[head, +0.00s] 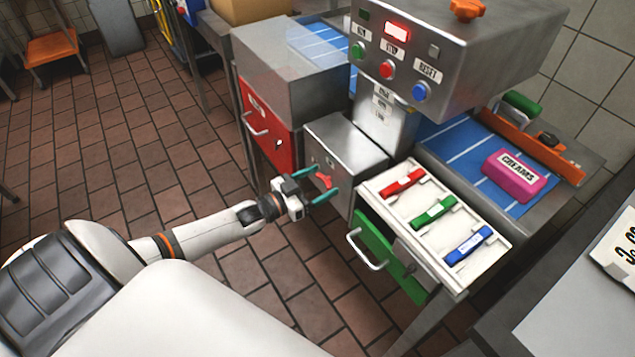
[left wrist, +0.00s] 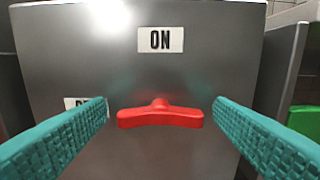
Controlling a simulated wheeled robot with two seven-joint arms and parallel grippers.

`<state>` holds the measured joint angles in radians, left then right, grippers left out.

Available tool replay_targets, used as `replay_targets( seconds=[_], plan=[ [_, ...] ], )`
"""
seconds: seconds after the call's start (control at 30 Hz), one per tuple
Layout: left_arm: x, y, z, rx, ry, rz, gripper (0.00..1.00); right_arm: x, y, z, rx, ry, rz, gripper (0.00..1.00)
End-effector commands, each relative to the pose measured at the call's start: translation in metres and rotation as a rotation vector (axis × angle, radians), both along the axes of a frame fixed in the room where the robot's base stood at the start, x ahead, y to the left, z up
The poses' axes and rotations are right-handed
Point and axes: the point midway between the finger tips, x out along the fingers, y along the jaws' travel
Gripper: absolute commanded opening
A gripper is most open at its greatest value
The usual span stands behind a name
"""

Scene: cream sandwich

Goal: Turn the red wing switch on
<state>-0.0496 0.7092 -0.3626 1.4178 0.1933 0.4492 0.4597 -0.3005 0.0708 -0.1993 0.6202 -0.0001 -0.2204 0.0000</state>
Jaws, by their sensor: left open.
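The red wing switch (head: 323,180) is on the front face of a grey metal box (head: 345,145). In the left wrist view the switch (left wrist: 160,116) lies level, its two wings pointing left and right. An "ON" label (left wrist: 161,39) sits above it. A second label (left wrist: 84,104) at its left is partly hidden by a finger. My left gripper (head: 318,182) is open, its teal fingers on either side of the switch with a gap to each wing tip. Whether the fingers reach as deep as the switch is hard to tell. My right gripper is not in view.
A red drawer front (head: 268,128) with a handle is left of the box. An open green door (head: 390,255) and a white tray (head: 375,192) with coloured clips are at its right. A button panel (head: 410,60) overhangs behind. Tiled floor (head: 140,180) is clear at left.

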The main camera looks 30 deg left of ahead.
Motion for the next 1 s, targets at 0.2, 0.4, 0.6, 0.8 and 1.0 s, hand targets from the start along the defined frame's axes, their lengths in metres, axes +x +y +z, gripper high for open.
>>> replay_targets(
  seconds=[0.2, 0.4, 0.6, 0.8, 1.0],
  plan=[
    [-0.0003, 0.0001, 0.0000, 0.000, 0.000, 0.000, 0.62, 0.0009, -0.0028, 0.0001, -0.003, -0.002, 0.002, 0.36],
    [-0.0003, 0.0002, 0.0000, 0.000, 0.000, 0.000, 0.32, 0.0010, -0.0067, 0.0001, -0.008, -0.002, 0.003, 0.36],
    [-0.0004, 0.0003, 0.0002, 0.013, -0.005, 0.000, 0.32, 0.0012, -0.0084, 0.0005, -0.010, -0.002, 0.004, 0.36],
    [-0.0004, 0.0003, 0.0006, 0.082, -0.035, 0.001, 0.32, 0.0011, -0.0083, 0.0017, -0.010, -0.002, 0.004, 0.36],
    [-0.0008, -0.0006, 0.0005, 0.216, -0.091, 0.001, 0.32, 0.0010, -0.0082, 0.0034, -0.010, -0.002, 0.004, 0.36]
  ],
)
